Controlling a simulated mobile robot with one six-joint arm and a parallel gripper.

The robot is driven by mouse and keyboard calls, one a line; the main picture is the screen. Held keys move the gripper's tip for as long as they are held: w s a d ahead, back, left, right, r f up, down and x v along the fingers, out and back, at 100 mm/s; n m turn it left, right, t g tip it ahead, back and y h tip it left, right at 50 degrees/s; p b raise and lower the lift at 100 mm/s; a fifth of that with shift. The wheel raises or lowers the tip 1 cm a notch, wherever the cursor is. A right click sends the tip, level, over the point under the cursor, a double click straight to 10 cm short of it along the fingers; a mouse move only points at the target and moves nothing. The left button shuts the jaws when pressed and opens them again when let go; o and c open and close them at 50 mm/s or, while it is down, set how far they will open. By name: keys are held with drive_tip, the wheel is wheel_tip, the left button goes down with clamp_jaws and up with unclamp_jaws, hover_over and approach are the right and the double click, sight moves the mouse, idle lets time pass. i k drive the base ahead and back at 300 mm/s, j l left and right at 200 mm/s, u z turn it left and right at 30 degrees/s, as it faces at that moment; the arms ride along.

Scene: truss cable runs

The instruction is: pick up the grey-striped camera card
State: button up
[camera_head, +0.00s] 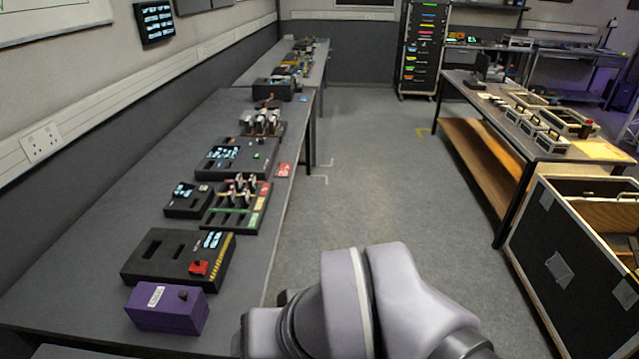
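I cannot make out a grey-striped camera card for sure in the head camera view. Small upright white and dark pieces stand in a green-and-black holder (236,214) on the left bench; they are too small to tell their markings. Similar whitish pieces (263,119) stand in another holder farther back. My gripper is outside the view; only grey-violet links of my arm show at the bottom middle, to the right of the bench's near end.
The long dark bench (90,245) runs along the left wall, with a purple box (168,309), a slotted black box (150,270) and a screened black box (232,172). The grey floor (390,180) is clear. A right table (465,90) and a flight case (555,265) bound it.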

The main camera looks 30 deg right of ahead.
sight(233, 198)
drive_tip(key=z, duration=0.2)
drive_tip(key=k+l+u, duration=0.1)
drive_tip(key=u, duration=0.4)
drive_tip(key=k+l+u, duration=0.1)
drive_tip(key=u, duration=0.4)
drive_tip(key=k+u, duration=0.15)
drive_tip(key=u, duration=0.35)
drive_tip(key=k+u, duration=0.15)
drive_tip(key=u, duration=0.35)
drive_tip(key=z, duration=1.85)
drive_tip(key=i+l, duration=0.35)
drive_tip(key=i, duration=0.3)
drive_tip(key=i+l+u, duration=0.1)
drive_tip(key=i+l, duration=0.25)
drive_tip(key=i, duration=0.25)
drive_tip(key=i+l, duration=0.4)
drive_tip(key=i, duration=0.25)
drive_tip(key=i+l+u, duration=0.1)
drive_tip(key=i+l, duration=0.3)
drive_tip(key=i, duration=0.2)
